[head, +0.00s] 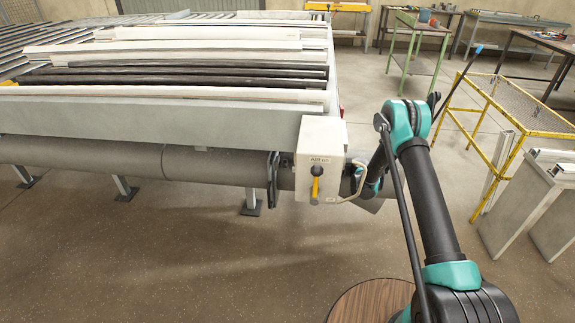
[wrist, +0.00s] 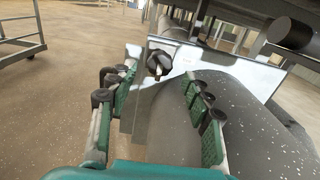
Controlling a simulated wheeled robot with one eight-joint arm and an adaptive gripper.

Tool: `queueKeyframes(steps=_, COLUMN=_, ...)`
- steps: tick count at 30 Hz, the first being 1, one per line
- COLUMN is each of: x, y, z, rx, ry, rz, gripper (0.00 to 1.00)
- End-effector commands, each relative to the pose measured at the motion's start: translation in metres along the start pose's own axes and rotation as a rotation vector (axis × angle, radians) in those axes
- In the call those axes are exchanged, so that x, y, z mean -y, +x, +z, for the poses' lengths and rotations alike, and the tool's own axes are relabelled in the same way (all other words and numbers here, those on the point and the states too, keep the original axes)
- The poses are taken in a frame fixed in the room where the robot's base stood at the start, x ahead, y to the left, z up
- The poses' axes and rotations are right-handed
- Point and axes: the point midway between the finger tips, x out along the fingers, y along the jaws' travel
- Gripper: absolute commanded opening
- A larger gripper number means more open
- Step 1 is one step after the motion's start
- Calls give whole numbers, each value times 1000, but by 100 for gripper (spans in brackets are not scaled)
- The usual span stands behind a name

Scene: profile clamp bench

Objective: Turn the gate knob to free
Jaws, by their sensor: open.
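In the wrist view a black knob (wrist: 158,65) sits on a pale metal plate (wrist: 222,68). The knob has a lighter part pointing down toward me; any marking beside it is too small to read. In the head view my arm reaches down behind the right side of a control box, and the gripper and knob are hidden there.
The control box (head: 319,150), labelled AIR, has a yellow lever (head: 315,187) and a cable on its right. A thick grey pipe (head: 110,157) runs under the bench, which holds several profiles. A yellow-framed cart (head: 474,150) stands at right.

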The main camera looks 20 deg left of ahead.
Motion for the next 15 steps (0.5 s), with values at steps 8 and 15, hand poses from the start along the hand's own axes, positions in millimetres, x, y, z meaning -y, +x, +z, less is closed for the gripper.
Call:
queueKeyframes(steps=8, x=0, y=41, z=0, rx=0, ry=0, rz=1, gripper=50)
queueKeyframes(steps=15, x=0, y=51, z=0, rx=0, ry=0, rz=-1, gripper=50)
